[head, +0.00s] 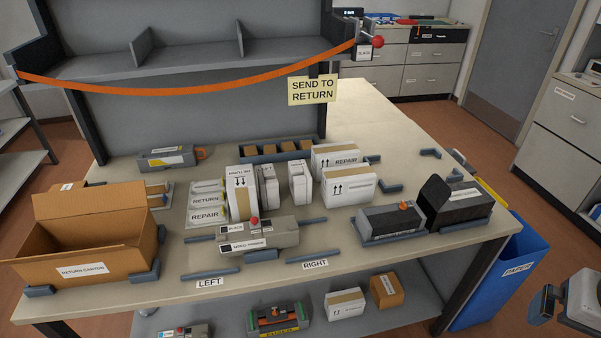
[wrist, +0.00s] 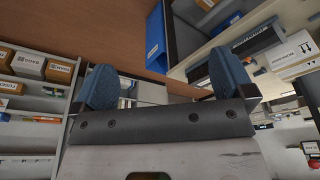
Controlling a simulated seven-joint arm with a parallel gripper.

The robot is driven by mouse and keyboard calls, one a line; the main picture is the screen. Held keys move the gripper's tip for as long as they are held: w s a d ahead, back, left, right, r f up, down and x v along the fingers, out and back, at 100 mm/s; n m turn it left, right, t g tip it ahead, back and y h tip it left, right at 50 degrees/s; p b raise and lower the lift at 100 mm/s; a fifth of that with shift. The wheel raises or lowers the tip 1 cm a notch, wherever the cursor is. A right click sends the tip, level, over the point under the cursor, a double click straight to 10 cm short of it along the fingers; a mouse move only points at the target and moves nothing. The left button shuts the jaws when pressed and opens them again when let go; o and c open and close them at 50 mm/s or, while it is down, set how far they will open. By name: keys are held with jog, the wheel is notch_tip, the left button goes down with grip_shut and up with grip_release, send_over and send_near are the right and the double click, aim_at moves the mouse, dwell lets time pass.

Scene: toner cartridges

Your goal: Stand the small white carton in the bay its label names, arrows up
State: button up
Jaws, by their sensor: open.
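Several white cartons stand mid-table in the head view, and I cannot tell which one the task means. One tall carton (head: 240,194) has a tan tape strip, down-pointing arrows and upside-down lettering too small to read surely. Two narrow white cartons, one (head: 268,187) beside it and one (head: 299,183) further right, stand upright. A wider carton (head: 348,187) shows up arrows; behind it is one marked REPAIR (head: 335,156). My gripper (wrist: 165,85) is open and empty in the wrist view, its blue fingertips wide apart. It is off the table's right side, far from these cartons.
RETURN and REPAIR labels (head: 206,207) lie left of the cartons. A grey USED TONER unit (head: 258,238) stands in front. An open brown return carton (head: 85,248) is at left. Dark units (head: 390,221) are at right. An orange strap (head: 180,91) spans the divided shelf.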

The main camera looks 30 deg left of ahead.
jog(key=w+a+n, duration=0.2)
jog(key=w+a, duration=0.6)
jog(key=a, duration=0.3)
jog(key=w+a+n+t+y, duration=0.1)
jog(key=w+a, duration=0.6)
jog(key=a, duration=0.4)
jog(key=w+a+n, duration=0.2)
jog(key=w+a, duration=0.6)
jog(key=a, duration=0.3)
jog(key=n+y, duration=0.2)
jog(key=n, duration=0.2)
send_over(240, 176)
jog(key=s+d, duration=0.1)
jog(key=d, duration=0.1)
notch_tip(240, 176, down, 11)
jog(key=shift+s+a+f, duration=0.15)
jog(key=shift+s+a, duration=0.1)
jog(key=shift+a, duration=0.05)
